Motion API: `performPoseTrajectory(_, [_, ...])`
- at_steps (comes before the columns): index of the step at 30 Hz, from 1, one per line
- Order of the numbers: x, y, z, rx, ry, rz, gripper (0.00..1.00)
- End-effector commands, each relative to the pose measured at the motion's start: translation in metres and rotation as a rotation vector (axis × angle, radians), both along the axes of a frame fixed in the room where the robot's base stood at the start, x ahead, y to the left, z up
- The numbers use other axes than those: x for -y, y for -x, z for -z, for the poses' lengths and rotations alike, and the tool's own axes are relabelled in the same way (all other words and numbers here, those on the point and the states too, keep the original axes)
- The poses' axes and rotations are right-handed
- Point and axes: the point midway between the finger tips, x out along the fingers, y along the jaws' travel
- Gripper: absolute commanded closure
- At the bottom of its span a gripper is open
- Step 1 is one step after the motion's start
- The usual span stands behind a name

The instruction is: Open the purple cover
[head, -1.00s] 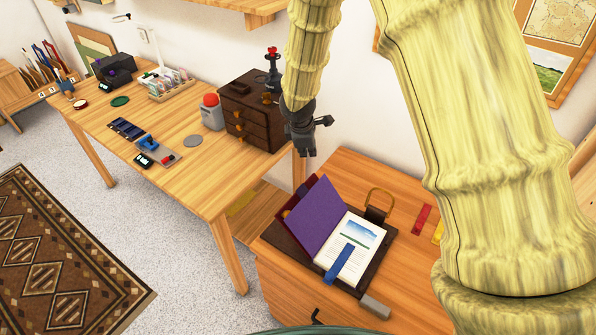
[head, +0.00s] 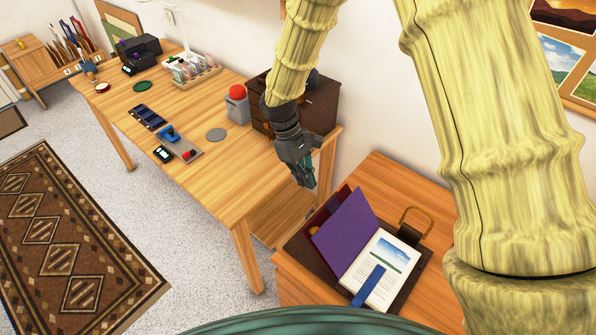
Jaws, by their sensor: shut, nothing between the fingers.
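The purple cover (head: 345,231) stands tilted up at the left side of an open book on the low cabinet at the right. The book's white page (head: 383,262) with a small picture faces up, and a blue strip (head: 369,286) lies over its lower part. The book rests on a dark brown base (head: 414,277). My gripper (head: 305,182) is shut and empty. It hangs above and to the left of the cover, near the gap between the table and the cabinet, apart from the cover.
The long wooden table (head: 205,180) holds a dark drawer box (head: 322,105), a grey box with a red button (head: 237,97) and several small items. A brass loop (head: 417,219) rises behind the book. A patterned rug (head: 75,240) lies on the floor.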

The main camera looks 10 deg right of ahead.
Motion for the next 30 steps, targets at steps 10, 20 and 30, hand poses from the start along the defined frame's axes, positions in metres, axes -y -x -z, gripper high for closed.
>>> performPoseTrajectory(10, [0.013,0.015,0.043,-0.001,0.000,0.001,1.00])
performPoseTrajectory(20, [0.025,0.033,0.040,0.001,0.000,-0.002,1.00])
performPoseTrajectory(30, [0.032,0.042,0.032,0.002,-0.001,-0.004,1.00])
